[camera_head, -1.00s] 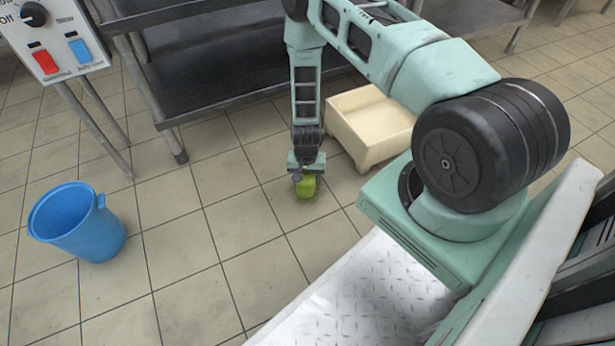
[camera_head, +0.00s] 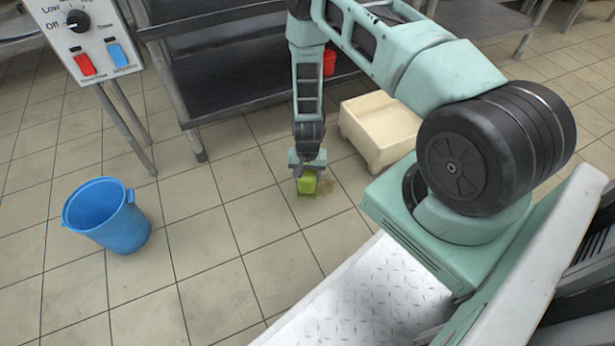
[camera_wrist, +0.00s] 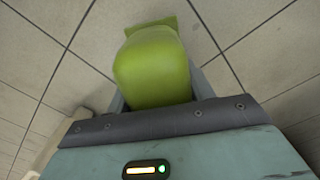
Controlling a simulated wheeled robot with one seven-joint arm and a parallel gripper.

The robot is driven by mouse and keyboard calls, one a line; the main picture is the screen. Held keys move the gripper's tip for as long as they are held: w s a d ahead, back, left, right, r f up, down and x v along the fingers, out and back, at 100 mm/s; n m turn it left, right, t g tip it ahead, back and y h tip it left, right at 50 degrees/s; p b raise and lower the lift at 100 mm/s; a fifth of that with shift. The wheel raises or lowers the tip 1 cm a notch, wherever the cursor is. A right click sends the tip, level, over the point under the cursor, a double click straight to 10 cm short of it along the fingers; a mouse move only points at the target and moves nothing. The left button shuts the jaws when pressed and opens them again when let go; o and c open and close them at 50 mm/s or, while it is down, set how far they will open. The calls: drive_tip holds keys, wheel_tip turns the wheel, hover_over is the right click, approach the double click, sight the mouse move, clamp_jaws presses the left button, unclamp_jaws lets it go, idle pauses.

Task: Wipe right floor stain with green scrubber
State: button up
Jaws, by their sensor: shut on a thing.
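The green scrubber (camera_head: 308,184) is a yellow-green block low at the floor tiles, in the middle of the head view. My gripper (camera_head: 307,168) is shut on it from above. In the wrist view the scrubber (camera_wrist: 155,68) sticks out ahead between the gripper's fingers, with a flatter green part at its far end. A faint brown floor stain (camera_head: 338,193) shows just right of the scrubber in the head view. The scrubber and arm may hide part of it. I cannot tell whether the scrubber presses on the floor.
A dark metal shelf (camera_head: 235,75) is behind. A blue bucket (camera_head: 108,215) stands at left, below a control panel (camera_head: 85,35) on legs. The tiles between bucket and scrubber are clear.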

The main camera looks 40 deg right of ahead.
drive_tip(key=shift+r+p, duration=1.3)
drive_tip(key=shift+r, duration=0.6)
